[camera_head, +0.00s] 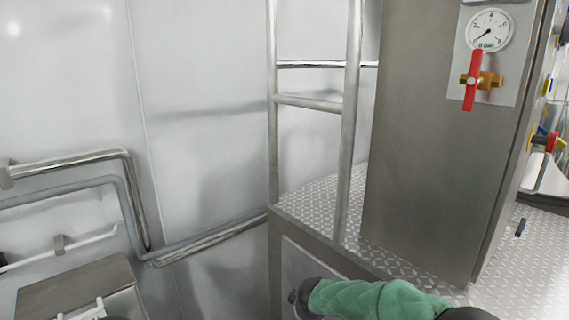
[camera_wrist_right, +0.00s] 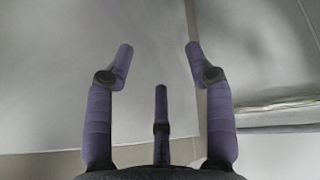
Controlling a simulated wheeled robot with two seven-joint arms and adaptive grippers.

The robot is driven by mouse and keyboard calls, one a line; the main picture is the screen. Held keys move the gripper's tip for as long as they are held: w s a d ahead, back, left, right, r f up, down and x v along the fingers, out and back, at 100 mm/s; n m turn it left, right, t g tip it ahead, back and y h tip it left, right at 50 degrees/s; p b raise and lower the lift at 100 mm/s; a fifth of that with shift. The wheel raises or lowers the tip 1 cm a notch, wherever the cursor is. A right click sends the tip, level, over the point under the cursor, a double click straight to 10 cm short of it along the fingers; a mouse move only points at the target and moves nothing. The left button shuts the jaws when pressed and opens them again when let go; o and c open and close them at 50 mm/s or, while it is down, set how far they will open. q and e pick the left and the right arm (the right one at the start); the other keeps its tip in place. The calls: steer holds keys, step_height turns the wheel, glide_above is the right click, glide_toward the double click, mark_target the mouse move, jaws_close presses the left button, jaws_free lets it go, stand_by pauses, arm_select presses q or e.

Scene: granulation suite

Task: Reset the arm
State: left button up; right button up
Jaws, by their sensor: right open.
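My right gripper (camera_wrist_right: 159,50) shows in the right wrist view with its purple-grey fingers spread apart and nothing between them. A third, shorter finger stands in the middle below. Behind the fingers are plain, pale grey surfaces, and no object touches them. In the head view a green quilted arm part of mine lies along the bottom edge, right of centre, in front of the steel platform (camera_head: 317,240). The gripper's fingers cannot be made out there. My left gripper is in neither view.
A steel cabinet (camera_head: 430,130) stands on the platform, with a pressure gauge (camera_head: 490,30) and a red-handled valve (camera_head: 474,80). A metal railing (camera_head: 349,130) rises at the platform's edge. Pipes (camera_head: 70,165) run along the left wall above a grey metal box (camera_head: 75,285).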

steer(key=s+f+m+g+y, duration=0.4)
steer(key=s+f+g, duration=0.1)
steer(key=s+f, duration=1.9)
steer(key=s+d+f+m, duration=0.3)
steer(key=s+f, duration=0.3)
steer(key=s, duration=0.2)
steer(key=shift+s+f+m+b, duration=0.25)
steer(key=shift+s+m+b, duration=0.05)
steer(key=shift+s, duration=0.05)
